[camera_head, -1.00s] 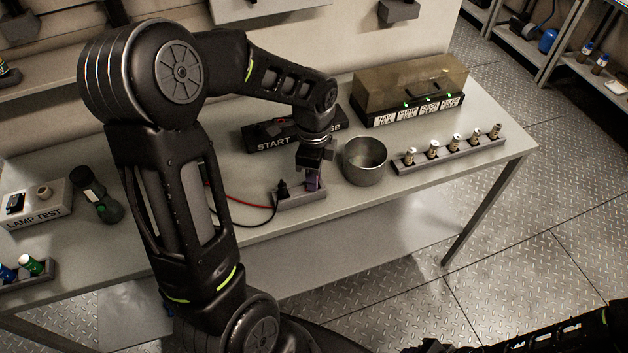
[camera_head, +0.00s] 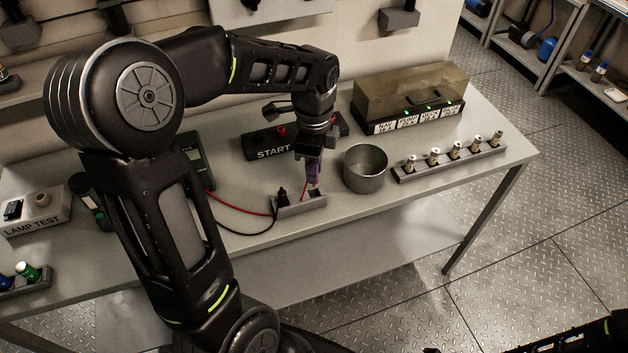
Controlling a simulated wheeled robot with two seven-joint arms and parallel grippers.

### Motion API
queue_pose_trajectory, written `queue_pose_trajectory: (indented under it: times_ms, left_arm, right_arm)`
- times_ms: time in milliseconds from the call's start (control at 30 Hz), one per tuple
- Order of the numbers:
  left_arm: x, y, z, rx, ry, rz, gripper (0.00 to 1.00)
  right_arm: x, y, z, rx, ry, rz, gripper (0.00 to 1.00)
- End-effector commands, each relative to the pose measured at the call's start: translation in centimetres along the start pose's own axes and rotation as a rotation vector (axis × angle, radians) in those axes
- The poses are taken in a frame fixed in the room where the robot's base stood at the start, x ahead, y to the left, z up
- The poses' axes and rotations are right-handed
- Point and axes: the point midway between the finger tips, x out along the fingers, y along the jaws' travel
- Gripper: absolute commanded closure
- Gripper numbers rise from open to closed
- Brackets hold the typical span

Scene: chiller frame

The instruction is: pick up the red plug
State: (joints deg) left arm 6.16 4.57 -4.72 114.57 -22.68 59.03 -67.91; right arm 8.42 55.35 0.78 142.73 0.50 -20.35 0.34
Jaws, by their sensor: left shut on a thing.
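My left gripper (camera_head: 313,174) is shut just above the small grey holder (camera_head: 312,204) near the front of the bench. Whether the plug is fully clear of the holder is hard to tell. The black plug (camera_head: 282,198) stands upright at the holder's left end, apart from the gripper. A red lead (camera_head: 245,211) runs to the holder from the green meter (camera_head: 200,160), which my left arm partly covers.
A metal pot (camera_head: 365,170) stands close right of the gripper. A rack (camera_head: 450,162) with several small cylinders lies farther right. Behind are a START box (camera_head: 268,148) and a case with a translucent cover (camera_head: 410,95). Part of my right arm shows at bottom right.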

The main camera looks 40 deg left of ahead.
Motion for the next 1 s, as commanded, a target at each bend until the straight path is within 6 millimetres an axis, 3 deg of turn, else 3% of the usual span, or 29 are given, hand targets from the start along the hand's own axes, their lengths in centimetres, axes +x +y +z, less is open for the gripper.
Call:
queue_pose_trajectory:
  times_ms: [133, 300, 1000]
  left_arm:
    - [-2.7, -0.1, -0.1, 0.001, 0.002, -0.005, 1.0]
    - [-4.3, -0.1, 0.0, 0.002, 0.0, -0.002, 1.0]
    - [-4.5, 0.0, 0.0, 0.001, 0.0, 0.0, 1.0]
  right_arm:
    - [0.4, 0.1, -0.1, -0.001, 0.001, -0.001, 0.64]
    - [0.5, 0.1, -0.1, -0.001, 0.002, -0.002, 0.64]
    - [0.5, 0.1, -0.1, -0.001, 0.002, -0.002, 0.64]
